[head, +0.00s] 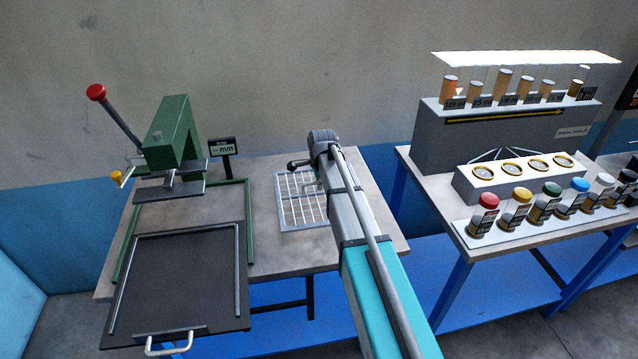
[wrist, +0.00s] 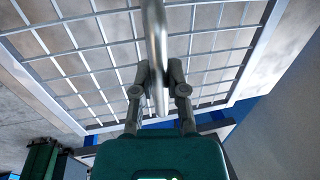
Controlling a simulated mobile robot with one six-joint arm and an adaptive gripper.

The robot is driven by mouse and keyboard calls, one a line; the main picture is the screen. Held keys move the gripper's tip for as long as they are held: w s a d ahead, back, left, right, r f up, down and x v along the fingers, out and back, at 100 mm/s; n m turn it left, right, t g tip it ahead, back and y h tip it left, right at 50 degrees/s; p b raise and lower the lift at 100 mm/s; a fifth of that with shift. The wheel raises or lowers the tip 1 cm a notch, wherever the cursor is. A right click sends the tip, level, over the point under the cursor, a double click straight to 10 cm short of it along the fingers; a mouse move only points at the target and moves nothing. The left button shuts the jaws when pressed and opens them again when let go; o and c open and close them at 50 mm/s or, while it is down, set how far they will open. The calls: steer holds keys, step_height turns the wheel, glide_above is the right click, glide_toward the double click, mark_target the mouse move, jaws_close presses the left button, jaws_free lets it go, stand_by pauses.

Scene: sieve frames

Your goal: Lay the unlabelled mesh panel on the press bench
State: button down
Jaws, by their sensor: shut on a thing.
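The mesh panel (head: 289,212) is a pale metal frame with a wire grid. It shows flat over the right half of the press bench (head: 268,255), partly hidden by my arm; whether it touches the top I cannot tell. It fills much of the wrist view (wrist: 85,60), and I see no label on it. My gripper (wrist: 160,88) is shut on the panel's metal handle (wrist: 154,30), which runs between the two fingers. In the head view my arm mostly covers the gripper.
A green press (head: 172,135) with a red-knobbed lever stands at the bench's left, behind a dark tray (head: 175,285) with a handle. A small mm display (head: 223,148) stands at the back. A second table (head: 480,245) on the right holds several coloured-cap jars.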

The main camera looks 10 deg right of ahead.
mark_target(320, 193)
steer(key=shift+f+b, duration=2.3)
steer(key=shift+f, duration=0.15)
steer(key=c, duration=0.6)
jaws_free()
steer(key=shift+r, duration=0.1)
